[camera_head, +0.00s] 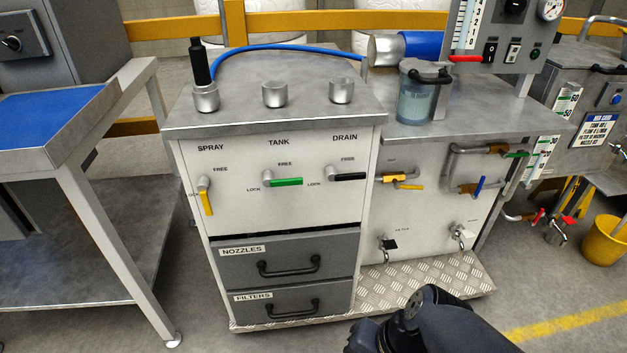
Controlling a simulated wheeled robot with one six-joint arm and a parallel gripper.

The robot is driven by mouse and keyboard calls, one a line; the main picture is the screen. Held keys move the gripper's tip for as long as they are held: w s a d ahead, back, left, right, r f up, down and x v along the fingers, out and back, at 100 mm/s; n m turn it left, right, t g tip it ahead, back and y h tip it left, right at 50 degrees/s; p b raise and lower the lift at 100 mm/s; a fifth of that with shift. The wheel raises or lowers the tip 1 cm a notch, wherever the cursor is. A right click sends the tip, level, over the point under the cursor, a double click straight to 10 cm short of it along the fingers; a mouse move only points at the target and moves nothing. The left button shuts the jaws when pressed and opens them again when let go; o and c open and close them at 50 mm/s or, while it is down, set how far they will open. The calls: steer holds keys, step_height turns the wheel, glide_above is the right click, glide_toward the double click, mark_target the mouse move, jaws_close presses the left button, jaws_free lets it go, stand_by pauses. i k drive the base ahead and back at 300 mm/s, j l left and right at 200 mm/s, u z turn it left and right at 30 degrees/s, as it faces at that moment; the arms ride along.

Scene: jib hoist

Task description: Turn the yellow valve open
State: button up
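A yellow lever (207,203) hangs down from a round pivot under the SPRAY label on the front of the grey cabinet (300,212). The word FREE stands at its upper right; a small, partly hidden label is at its left. A second yellow handle (410,187) lies level on a pipe on the panel to the right. Beside the SPRAY lever, a green lever (285,182) under TANK and a black lever (349,177) under DRAIN both lie level, pointing right. My dark arm shows at the bottom, below the cabinets; my gripper is not in view.
Drawers marked NOZZLES (288,262) and FILTERS (293,304) sit below the levers. A blue-topped table (50,120) stands close at left. A ribbed metal step (440,281) lies at the right unit's foot. A blue-handled valve (480,186) is further right. The front floor looks mostly clear.

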mark_target(412, 187)
steer(key=k, duration=0.3)
steer(key=i+l, duration=0.15)
steer(key=l, duration=0.15)
steer(key=i+l+u, duration=0.15)
steer(key=l, duration=0.2)
steer(key=i+l, duration=0.15)
steer(key=l, duration=0.15)
steer(key=i+l+u, duration=0.1)
steer(key=l, duration=0.25)
steer(key=i, duration=0.05)
